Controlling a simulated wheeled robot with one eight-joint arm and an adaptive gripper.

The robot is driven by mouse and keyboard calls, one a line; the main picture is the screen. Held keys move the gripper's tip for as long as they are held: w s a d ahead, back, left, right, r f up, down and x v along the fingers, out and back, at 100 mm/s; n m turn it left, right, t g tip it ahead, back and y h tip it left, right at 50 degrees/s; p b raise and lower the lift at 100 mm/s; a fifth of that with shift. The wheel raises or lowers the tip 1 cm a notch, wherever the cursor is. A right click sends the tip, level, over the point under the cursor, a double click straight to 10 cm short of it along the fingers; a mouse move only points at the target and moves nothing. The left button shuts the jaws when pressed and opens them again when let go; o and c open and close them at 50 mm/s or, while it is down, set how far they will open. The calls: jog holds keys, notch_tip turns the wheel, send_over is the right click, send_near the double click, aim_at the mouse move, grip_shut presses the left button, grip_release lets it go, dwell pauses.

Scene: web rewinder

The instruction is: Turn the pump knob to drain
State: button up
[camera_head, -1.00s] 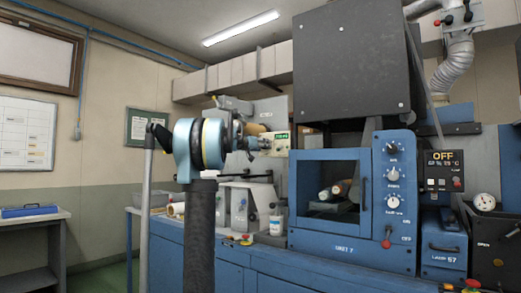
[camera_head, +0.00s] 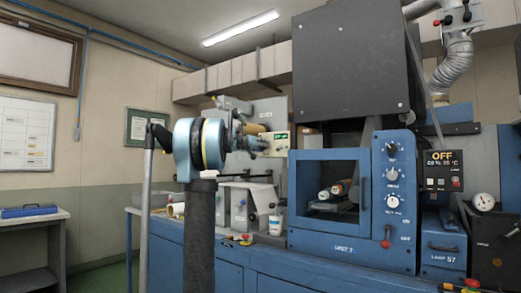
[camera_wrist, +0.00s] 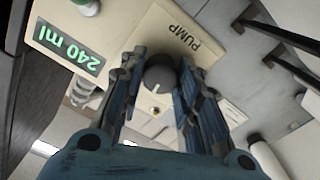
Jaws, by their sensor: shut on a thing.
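The pump knob (camera_wrist: 158,77) is a round dark grey knob on a cream panel (camera_wrist: 207,20) marked PUMP, seen upside down in the wrist view. My gripper (camera_wrist: 159,69) has one finger on each side of the knob and is shut on it. A green display (camera_wrist: 79,52) on the panel reads 240 ml. In the head view my gripper (camera_head: 262,144) reaches right to the small panel (camera_head: 281,143), and the knob is too small to make out there. The knob's pointer mark and any drain label cannot be made out.
A blue machine cabinet (camera_head: 350,250) with a windowed chamber and dials stands right of the panel. A white bottle (camera_head: 275,222) stands on the bench below. Dark rods (camera_wrist: 270,28) and a white cylinder (camera_wrist: 265,155) lie right of my gripper in the wrist view.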

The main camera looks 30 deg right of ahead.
jog(key=n, duration=0.6)
jog(key=shift+w+a+f+n, duration=0.1)
jog(key=shift+w+a+n, duration=0.15)
jog(key=shift+n, duration=0.15)
dwell(0.4)
jog(key=o, duration=1.1)
jog(key=shift+w, duration=0.1)
jog(key=shift+c, duration=0.2)
jog(key=v, duration=1.2)
jog(key=shift+f, duration=0.2)
